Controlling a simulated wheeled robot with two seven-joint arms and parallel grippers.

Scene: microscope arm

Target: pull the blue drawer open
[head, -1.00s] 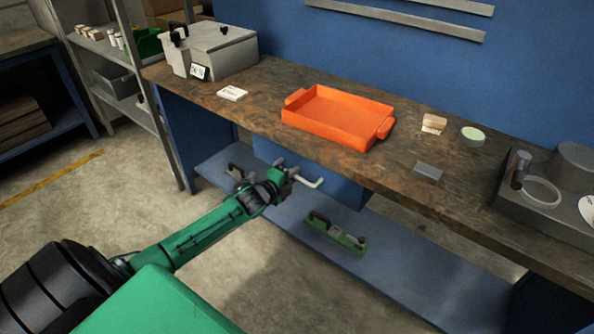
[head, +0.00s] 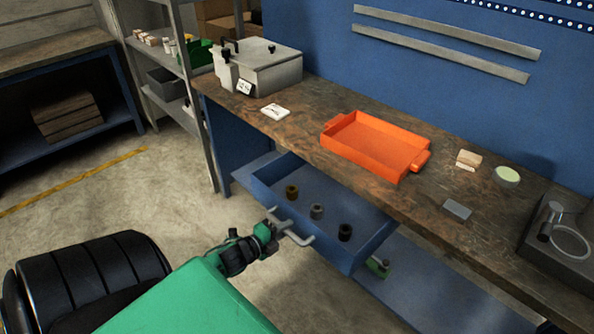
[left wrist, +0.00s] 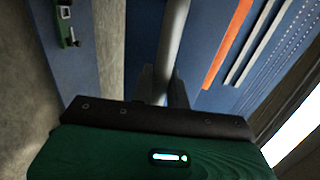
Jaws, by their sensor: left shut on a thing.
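The blue drawer (head: 350,255) stands pulled out from under the workbench, with its inside showing. Several small round parts, brown, grey and black, stand in it. A pale bar handle (head: 298,239) is on its front; it also shows in the left wrist view (left wrist: 173,45), running between the fingers. My left gripper (head: 279,222) is at the handle, shut on it. In the left wrist view the fingers (left wrist: 160,88) are on either side of the bar. My right gripper is not in view.
A lower blue shelf (head: 425,290) holds a green tool (head: 378,266). Concrete floor (head: 130,205) lies clear at the left.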

